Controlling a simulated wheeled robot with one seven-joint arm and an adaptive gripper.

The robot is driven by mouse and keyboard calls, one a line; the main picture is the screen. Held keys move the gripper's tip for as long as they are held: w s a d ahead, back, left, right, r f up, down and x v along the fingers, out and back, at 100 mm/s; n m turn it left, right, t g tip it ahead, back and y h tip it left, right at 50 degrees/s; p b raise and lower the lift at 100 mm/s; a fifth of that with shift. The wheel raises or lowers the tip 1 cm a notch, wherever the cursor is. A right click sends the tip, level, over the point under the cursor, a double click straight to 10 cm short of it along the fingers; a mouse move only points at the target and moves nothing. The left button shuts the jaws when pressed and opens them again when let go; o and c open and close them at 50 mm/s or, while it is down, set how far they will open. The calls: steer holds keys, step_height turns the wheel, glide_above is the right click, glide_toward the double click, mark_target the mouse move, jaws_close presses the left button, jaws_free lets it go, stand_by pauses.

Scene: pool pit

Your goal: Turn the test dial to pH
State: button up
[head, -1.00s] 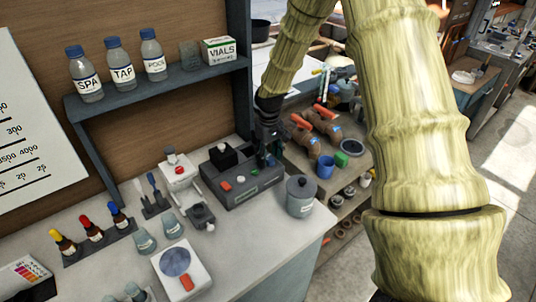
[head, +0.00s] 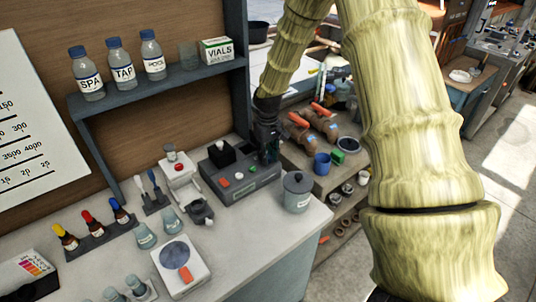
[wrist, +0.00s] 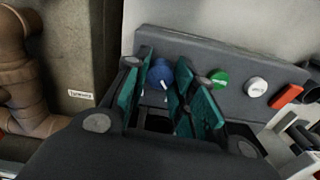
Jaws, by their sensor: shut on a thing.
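The test dial (wrist: 160,74) is a round blue knob with a white pointer line, on the sloped face of a grey tester box. My gripper (wrist: 163,88) is shut on the dial, its teal-padded fingers on either side of it. The fingers cover part of the dial, and I cannot read any marks around it. In the head view the tester box (head: 255,188) stands on the counter, and my gripper (head: 268,152) comes down at its right end, hiding the dial there.
A green button (wrist: 219,78), a white button (wrist: 257,87) and a red switch (wrist: 287,96) sit in a row right of the dial. A lidded grey pot (head: 297,195) stands close by. Shelves with brown pipe parts (head: 322,122) lie beyond the counter's edge.

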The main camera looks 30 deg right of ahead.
steer(key=shift+d, duration=0.1)
steer(key=m, duration=0.3)
steer(key=shift+m, duration=0.3)
steer(key=m, duration=0.4)
steer(key=shift+m, duration=0.3)
steer(key=m, duration=0.4)
steer(key=shift+p, duration=0.4)
steer(key=shift+m, duration=1.7)
steer(key=o, duration=1.1)
steer(key=shift+c, duration=0.2)
steer(key=shift+r, duration=0.1)
